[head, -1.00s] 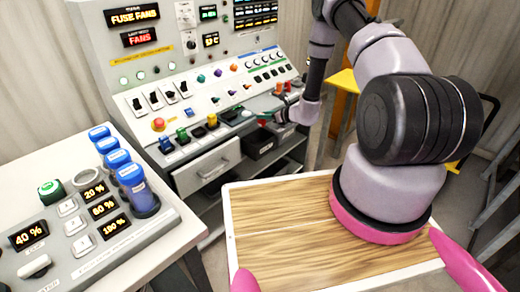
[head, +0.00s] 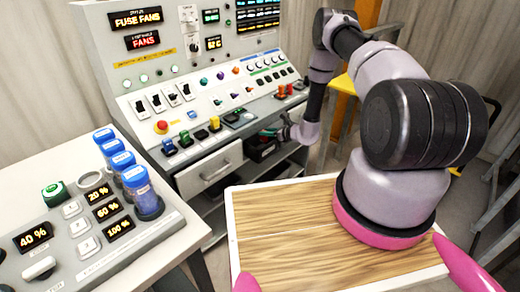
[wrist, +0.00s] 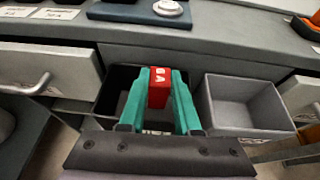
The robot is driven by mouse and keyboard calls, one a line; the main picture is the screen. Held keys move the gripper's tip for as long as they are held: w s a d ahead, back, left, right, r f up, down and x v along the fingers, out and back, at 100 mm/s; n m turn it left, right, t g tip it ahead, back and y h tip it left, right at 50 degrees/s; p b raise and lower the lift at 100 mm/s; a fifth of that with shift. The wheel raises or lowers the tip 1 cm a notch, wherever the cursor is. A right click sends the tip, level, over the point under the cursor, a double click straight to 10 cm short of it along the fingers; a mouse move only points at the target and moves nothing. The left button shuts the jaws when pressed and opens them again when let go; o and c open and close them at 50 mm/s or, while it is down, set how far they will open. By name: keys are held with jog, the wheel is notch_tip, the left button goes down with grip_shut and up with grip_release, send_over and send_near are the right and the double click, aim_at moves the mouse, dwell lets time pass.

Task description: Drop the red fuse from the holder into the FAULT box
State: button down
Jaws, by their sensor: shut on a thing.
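My gripper (wrist: 160,78) has teal fingers shut on the red fuse (wrist: 159,90), a small red block with pale marks, in the wrist view. The fuse is held in front of and above a black open box (wrist: 108,112); its height above the box is hard to judge. A grey open box (wrist: 252,130) stands just right of the black one. I cannot read which box is marked FAULT. In the head view my gripper (head: 270,132) is below the panel's front edge, by the black box (head: 262,154); the fuse is not clear there.
The console ledge (wrist: 220,38) lies just beyond the gripper, with a dark block and round silver button (wrist: 168,8) on it.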

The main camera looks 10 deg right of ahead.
jog(key=c, duration=0.5)
grip_release()
jog(key=shift+c, duration=0.2)
jog(key=shift+d, duration=0.1)
jog(key=v, duration=1)
jog(key=shift+s+d, duration=0.2)
jog(key=shift+s, duration=0.05)
jog(key=shift+r, duration=0.15)
